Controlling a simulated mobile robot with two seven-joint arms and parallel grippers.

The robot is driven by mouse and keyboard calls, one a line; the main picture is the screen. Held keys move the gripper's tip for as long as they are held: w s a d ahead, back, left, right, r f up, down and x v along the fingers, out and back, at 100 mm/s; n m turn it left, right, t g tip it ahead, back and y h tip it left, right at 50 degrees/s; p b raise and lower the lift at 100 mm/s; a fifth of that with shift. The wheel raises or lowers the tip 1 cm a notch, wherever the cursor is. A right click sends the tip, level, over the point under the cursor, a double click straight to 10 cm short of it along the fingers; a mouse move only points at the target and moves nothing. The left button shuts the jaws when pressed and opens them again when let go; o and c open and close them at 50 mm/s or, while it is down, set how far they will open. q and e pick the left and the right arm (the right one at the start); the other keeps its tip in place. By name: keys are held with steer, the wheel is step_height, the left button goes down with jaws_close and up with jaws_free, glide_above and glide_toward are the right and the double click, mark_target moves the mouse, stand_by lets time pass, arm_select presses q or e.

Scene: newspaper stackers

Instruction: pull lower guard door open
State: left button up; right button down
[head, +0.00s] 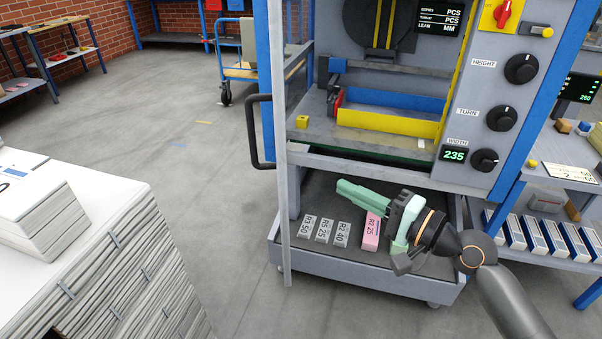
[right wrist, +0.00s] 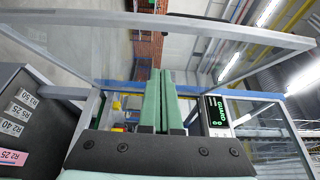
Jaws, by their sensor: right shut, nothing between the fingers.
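A tall, narrow grey frame edge (head: 284,210), which looks like the guard door seen nearly edge-on, stands at the machine's left side and reaches down past the lower tray. A black bar handle (head: 252,130) sticks out on its left. My right gripper (head: 345,190) is shut and empty, right of that edge and above the lower tray, with its green fingers pointing left. In the right wrist view the shut fingers (right wrist: 160,80) point toward a clear framed panel (right wrist: 215,28). Whether the fingers touch the frame cannot be told. My left gripper is not in view.
The lower tray (head: 365,285) holds grey labelled blocks (head: 324,230) and a pink block (head: 371,231) under my right gripper. A tall newspaper stack (head: 110,250) stands at left. Knobs (head: 502,117) line the machine's right panel. The floor between stack and machine is clear.

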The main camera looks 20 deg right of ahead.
arm_select(q)
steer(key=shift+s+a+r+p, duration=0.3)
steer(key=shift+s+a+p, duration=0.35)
steer(key=shift+p, duration=0.3)
arm_select(e)
steer(key=w+a, duration=0.6)
steer(key=a, duration=0.1)
steer(key=shift+w+a, duration=0.15)
steer(key=shift+a, duration=0.05)
